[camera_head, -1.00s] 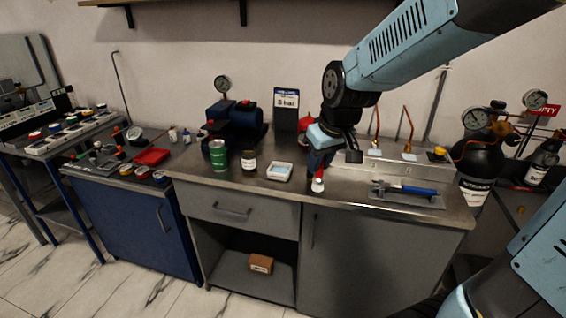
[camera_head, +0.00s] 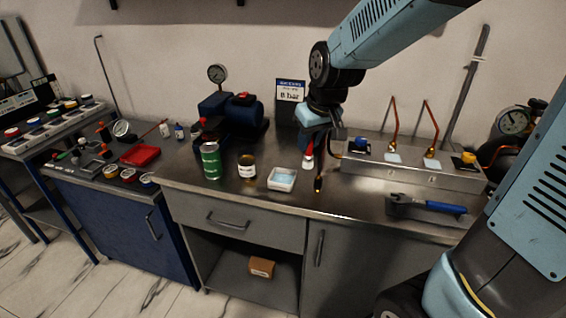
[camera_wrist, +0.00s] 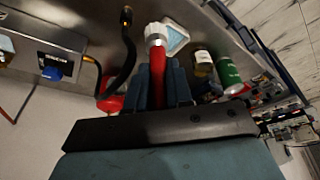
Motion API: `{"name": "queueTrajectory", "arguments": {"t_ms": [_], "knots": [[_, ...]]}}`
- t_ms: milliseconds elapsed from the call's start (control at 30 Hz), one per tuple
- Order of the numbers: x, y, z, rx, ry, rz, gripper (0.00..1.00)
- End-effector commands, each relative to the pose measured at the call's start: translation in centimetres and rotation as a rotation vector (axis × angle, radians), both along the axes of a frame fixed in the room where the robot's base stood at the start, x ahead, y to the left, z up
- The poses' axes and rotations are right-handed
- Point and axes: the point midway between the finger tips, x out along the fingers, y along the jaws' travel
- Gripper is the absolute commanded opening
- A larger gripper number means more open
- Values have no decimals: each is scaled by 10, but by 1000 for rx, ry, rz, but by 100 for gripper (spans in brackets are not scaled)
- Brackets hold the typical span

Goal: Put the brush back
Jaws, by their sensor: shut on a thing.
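My gripper (camera_head: 309,143) hangs above the steel workbench in the head view, shut on the brush (camera_head: 308,161). In the wrist view, the brush (camera_wrist: 157,66) has a red handle between the dark fingers and a pale head beyond the fingertips. In the head view it points down. A black curved hose with a brass tip (camera_head: 318,184) is beside the brush; it also shows in the wrist view (camera_wrist: 129,55). A white dish with pale blue contents (camera_head: 282,180) stands to the left on the bench. I cannot identify the brush's holder.
A green can (camera_head: 211,161) and a small jar (camera_head: 247,166) stand left of the dish. The steel gauge rig (camera_head: 415,176) with upright copper tubes is to the right. A blue-handled wrench (camera_head: 428,206) lies in front of it. The bench's front edge is clear.

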Motion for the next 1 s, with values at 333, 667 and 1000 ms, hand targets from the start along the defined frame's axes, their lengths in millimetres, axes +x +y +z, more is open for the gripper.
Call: {"name": "queueTrajectory", "arguments": {"t_ms": [333, 667, 1000], "knots": [[47, 30, -25, 0, 1, 1, 0], [78, 50, -66, -1, 2, 0, 0], [90, 58, -83, 0, -1, 0, 0]]}}
